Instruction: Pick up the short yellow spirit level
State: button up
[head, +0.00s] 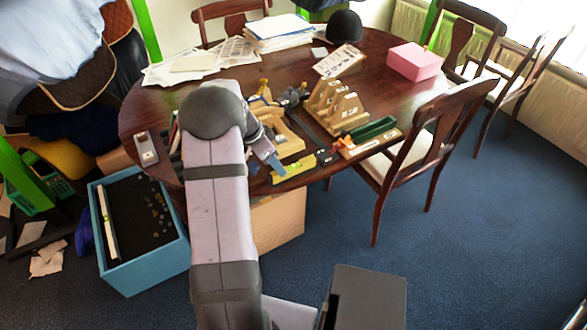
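A short yellow spirit level (296,169) lies at the near edge of the dark wooden table. My gripper (273,166) is low over the table edge, right at the level's left end. The fingertips overlap the level in this view. I cannot tell whether they touch it, or whether the fingers are open or closed. My arm hides part of the table to the left.
Wooden stepped blocks (336,105), a green tray (376,129) and small tools crowd the table near the level. A blue box (160,262) holding a long pale bar stands on the floor at left. A chair (425,140) stands close at right.

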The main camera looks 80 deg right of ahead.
aim_at(293, 169)
jog(key=shift+p+x, duration=1)
jog(key=shift+x, duration=1.65)
jog(key=shift+s, duration=0.1)
jog(key=shift+r, duration=0.1)
jog(key=shift+c, duration=0.6)
grip_shut()
